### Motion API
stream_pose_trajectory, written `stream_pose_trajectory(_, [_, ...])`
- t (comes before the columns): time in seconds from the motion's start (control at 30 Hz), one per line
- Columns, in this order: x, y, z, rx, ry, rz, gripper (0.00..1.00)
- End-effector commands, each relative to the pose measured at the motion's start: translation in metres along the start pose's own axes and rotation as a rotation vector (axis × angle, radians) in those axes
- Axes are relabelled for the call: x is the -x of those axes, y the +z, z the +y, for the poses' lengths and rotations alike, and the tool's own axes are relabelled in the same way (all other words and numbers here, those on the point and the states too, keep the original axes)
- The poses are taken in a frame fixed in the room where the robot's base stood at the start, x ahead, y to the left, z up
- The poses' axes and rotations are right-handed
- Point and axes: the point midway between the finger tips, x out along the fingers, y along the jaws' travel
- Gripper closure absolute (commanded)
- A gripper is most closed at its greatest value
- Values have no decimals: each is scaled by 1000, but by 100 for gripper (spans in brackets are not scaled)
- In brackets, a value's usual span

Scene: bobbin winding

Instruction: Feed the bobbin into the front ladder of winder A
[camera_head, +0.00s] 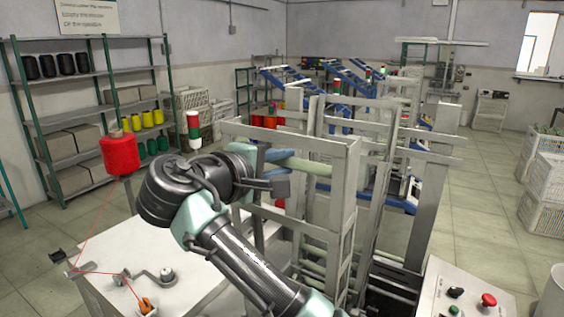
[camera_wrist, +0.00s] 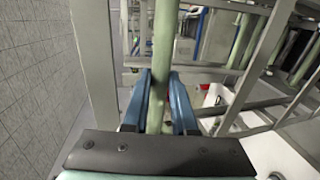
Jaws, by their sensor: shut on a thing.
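My gripper (camera_head: 287,162) is at the upper left of a tall grey ladder frame (camera_head: 345,200) in the head view. In the wrist view its two blue fingers (camera_wrist: 160,78) are shut on a pale green bobbin (camera_wrist: 163,35), a long slim rod that runs away from me between them. The bobbin (camera_head: 315,168) also reaches in toward the ladder's uprights in the head view. I cannot tell whether it touches them. More pale green rods (camera_head: 300,240) show lower in the frame, partly hidden by my arm. No label for winder A is readable.
A white table (camera_head: 180,295) with a red thread cone (camera_head: 119,155) and thread guides stands at left. A control box with a red button (camera_head: 488,300) is at front right. A grey upright (camera_wrist: 95,60) stands close left of my fingers. Shelves line the left wall.

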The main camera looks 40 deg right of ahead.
Motion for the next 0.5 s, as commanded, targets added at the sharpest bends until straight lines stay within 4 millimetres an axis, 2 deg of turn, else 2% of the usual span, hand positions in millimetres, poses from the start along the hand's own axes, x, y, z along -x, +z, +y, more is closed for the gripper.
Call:
stream_pose_trajectory(0.17, [-2, 0, -10, 0, 0, 1, 100])
stream_pose_trajectory(0.5, [-12, 0, -47, 0, -1, 1, 100])
